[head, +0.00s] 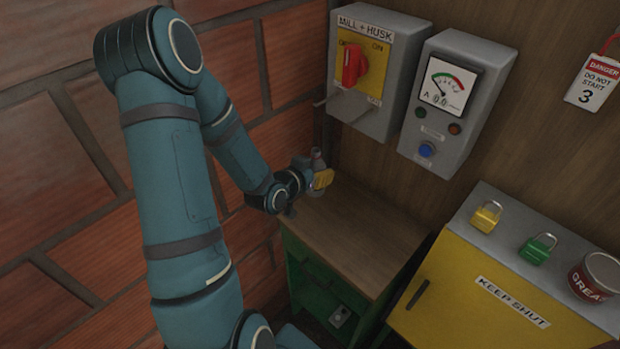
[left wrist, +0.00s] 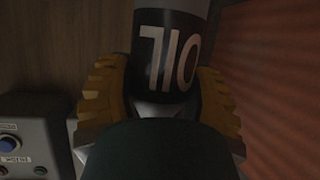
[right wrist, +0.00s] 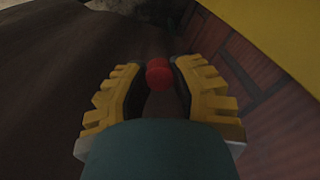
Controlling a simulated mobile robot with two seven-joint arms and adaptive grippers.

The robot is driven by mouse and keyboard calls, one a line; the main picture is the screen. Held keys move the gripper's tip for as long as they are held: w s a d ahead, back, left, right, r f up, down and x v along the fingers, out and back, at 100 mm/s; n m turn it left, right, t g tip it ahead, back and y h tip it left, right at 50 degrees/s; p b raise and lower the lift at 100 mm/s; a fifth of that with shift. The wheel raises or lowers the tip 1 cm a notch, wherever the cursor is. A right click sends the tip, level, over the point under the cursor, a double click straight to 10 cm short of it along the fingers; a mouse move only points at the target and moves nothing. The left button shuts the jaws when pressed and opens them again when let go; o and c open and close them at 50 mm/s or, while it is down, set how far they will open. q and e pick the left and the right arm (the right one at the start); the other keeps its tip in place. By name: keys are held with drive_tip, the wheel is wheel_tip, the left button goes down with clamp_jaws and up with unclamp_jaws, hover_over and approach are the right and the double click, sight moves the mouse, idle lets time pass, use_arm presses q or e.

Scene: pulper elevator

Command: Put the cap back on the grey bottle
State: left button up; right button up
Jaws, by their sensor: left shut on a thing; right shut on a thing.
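The grey bottle (head: 317,157) is at the back left corner of the wooden bench, partly hidden by my left gripper (head: 312,178). I cannot tell whether it touches the bench. In the left wrist view the bottle (left wrist: 168,18) has a dark label with "OIL" upside down in the picture. My left gripper (left wrist: 168,85) is shut on it, a yellow finger on each side. The bottle's top is too small to make out in the head view. In the right wrist view my right gripper (right wrist: 159,78) is shut on a small red cap (right wrist: 158,68). The right gripper is outside the head view.
The bench top (head: 355,235) is clear in front of the bottle. A brick wall stands at left. A switch box (head: 345,28) and meter box (head: 450,95) hang behind. A yellow cabinet (head: 470,290) at right bears padlocks (head: 487,217) and a grease tin (head: 597,275).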

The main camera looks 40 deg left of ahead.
use_arm(q)
drive_tip(key=shift+w+r, duration=0.1)
drive_tip(key=shift+w, duration=0.05)
drive_tip(key=o, duration=0.7)
drive_tip(key=c, duration=0.7)
